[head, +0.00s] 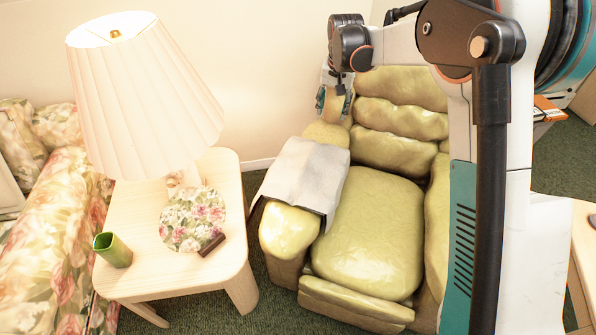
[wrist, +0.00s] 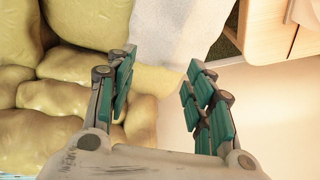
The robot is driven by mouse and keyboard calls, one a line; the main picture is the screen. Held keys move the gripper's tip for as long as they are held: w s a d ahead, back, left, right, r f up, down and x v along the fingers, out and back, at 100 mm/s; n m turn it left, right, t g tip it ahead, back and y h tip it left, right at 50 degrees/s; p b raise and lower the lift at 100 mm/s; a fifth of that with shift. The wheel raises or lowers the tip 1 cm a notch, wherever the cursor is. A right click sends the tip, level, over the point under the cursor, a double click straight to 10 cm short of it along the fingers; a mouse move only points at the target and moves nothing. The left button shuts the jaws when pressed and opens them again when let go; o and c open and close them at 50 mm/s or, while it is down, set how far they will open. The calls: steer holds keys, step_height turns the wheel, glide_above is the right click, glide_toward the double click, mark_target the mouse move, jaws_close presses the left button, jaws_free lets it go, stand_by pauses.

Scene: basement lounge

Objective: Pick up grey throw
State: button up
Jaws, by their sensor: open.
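The grey throw (head: 303,174) lies draped over the left armrest of a yellow-green armchair (head: 371,228) in the head view. It hangs down on the armrest's outer side. In the wrist view, the throw (wrist: 189,32) shows at the top middle, ahead of the fingers. My gripper (head: 333,104) is by the back of the armchair, above the rear of the armrest, and apart from the throw. In the wrist view, my gripper (wrist: 162,78) has its green-padded fingers spread wide with nothing between them.
A pale side table (head: 134,200) stands left of the armchair. It holds a large lamp (head: 145,95) and a green cup (head: 112,250). A floral sofa (head: 52,220) is at the far left. The wall is close behind the chair. Green carpet (head: 262,290) shows between table and chair.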

steer(key=g, duration=0.2)
glide_above(307, 162)
step_height(307, 162, down, 17)
steer(key=shift+m, duration=0.4)
steer(key=f+b, duration=0.1)
steer(key=f, duration=0.7)
steer(key=shift+w+d+f+b, duration=0.15)
steer(key=shift+w+f+b, duration=0.05)
steer(key=shift+f+b, duration=1.45)
steer(key=shift+f, duration=1.4)
steer(key=shift+s+r, duration=0.1)
steer(key=shift+c, duration=0.3)
jaws_close()
